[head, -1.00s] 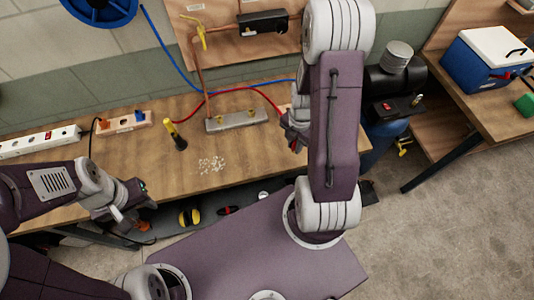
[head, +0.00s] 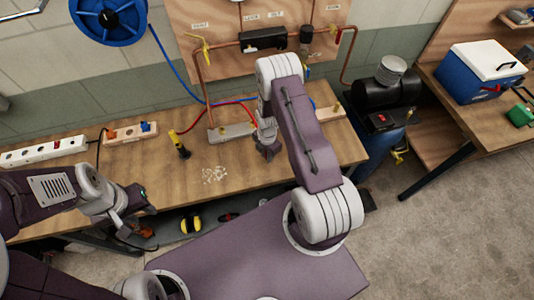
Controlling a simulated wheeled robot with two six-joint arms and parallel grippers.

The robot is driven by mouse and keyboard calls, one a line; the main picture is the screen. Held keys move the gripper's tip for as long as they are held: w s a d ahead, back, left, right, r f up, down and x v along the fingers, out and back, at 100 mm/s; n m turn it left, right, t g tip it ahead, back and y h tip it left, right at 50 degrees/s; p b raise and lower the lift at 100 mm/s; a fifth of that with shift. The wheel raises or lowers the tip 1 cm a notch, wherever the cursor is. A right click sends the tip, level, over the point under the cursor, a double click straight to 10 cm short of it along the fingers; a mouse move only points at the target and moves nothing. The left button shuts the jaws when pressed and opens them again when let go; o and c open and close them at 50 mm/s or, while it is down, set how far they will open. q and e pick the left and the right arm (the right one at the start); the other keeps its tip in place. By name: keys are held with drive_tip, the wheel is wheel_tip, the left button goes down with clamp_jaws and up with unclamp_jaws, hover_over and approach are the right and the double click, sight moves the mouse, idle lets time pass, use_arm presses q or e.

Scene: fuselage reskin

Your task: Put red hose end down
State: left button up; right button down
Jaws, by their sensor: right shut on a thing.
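The red hose (head: 193,123) lies over the back of the wooden bench, and its right part runs up to my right gripper. My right gripper (head: 268,151) points down, low over the bench to the right of the metal manifold block (head: 231,133). It is shut on the red hose end, which the jaws and wrist mostly hide. I cannot tell whether the hose end touches the bench top. My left gripper (head: 142,195) is at the bench's front edge on the left, away from the hose. Its jaw opening is too small to make out.
A yellow-and-black screwdriver-like tool (head: 179,145) and a scatter of small pale bits (head: 214,174) are on the bench. A blue hose (head: 172,66) hangs from the reel (head: 108,18). A power strip (head: 42,151) lies left. Bare bench (head: 330,150) shows to the right.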

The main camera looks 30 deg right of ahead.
drive_tip(key=shift+w+f, duration=0.15)
drive_tip(key=shift+f, duration=0.05)
drive_tip(key=shift+f+b, duration=0.15)
drive_tip(key=shift+b, duration=0.15)
drive_tip(key=c, duration=1.3)
unclamp_jaws()
